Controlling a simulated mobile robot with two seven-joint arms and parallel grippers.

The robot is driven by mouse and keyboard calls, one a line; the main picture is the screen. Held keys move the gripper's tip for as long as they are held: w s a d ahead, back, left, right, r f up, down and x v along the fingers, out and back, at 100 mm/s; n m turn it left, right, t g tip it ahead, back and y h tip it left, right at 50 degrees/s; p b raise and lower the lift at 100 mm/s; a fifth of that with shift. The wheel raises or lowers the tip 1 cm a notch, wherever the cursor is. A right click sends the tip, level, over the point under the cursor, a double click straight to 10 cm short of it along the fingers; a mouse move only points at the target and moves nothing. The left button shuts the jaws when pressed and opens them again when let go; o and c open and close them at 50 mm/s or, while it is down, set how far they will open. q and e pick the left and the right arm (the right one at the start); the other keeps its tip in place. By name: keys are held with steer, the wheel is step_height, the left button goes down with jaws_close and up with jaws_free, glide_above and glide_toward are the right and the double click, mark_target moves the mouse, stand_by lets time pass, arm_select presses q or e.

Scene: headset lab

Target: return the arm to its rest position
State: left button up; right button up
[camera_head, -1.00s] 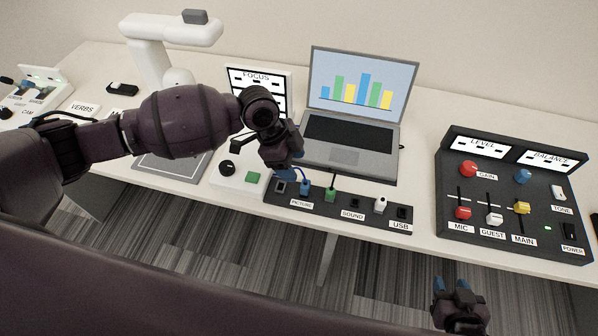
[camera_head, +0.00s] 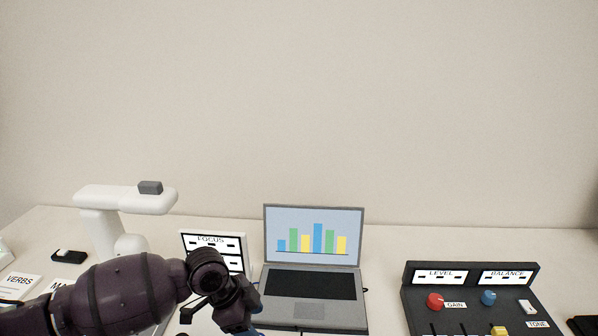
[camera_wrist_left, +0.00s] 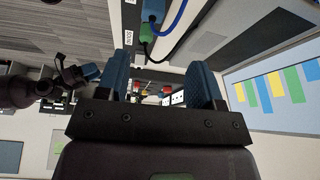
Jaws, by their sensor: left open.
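My left arm, dark purple, reaches in from the lower left in the head view. Its gripper (camera_head: 238,312) hangs at the bottom edge, in front of the laptop's left side, with the fingertips mostly cut off. In the left wrist view the left gripper's blue fingers (camera_wrist_left: 160,78) are wide apart with nothing between them. My right gripper (camera_wrist_left: 82,73) shows small at the left of the wrist view; its opening is unclear. It is outside the head view.
A laptop (camera_head: 314,234) with a bar chart stands behind the gripper. A focus panel (camera_head: 213,248) and white arm-shaped stand (camera_head: 98,228) are left. The mixer console (camera_head: 470,274) is right. A port strip with a green plug (camera_wrist_left: 147,33) and blue cable (camera_wrist_left: 180,20) shows in the wrist view.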

arm_select(q)
steer(key=w+d+r+n+t+h, duration=0.4)
steer(key=w+r+t, duration=0.3)
steer(key=r+t, duration=0.15)
steer(key=s+a+f+n+t+y, duration=0.1)
steer(key=s+a+f+n+y, duration=0.1)
steer(key=s+a+f+n, duration=0.1)
steer(key=s+a+f+n+t+y, duration=0.2)
steer(key=s+a+f+n, duration=0.1)
steer(key=a, duration=0.4)
steer(key=s+a+f+n+t+y, duration=0.2)
steer(key=s+a+f+n, duration=0.1)
steer(key=s+a+f, duration=0.2)
steer(key=shift+s+f+t, duration=0.25)
steer(key=shift+s, duration=0.05)
steer(key=s+a+f+n+g+y, duration=0.1)
steer(key=s+a+f, duration=0.1)
steer(key=s+f, duration=0.2)
steer(key=s+a+f+n+g+y, duration=0.2)
steer(key=s+f, duration=0.3)
steer(key=s, duration=0.5)
steer(key=shift+s+a+f, duration=0.15)
steer(key=shift+a+f, duration=0.15)
steer(key=shift+a, duration=0.2)
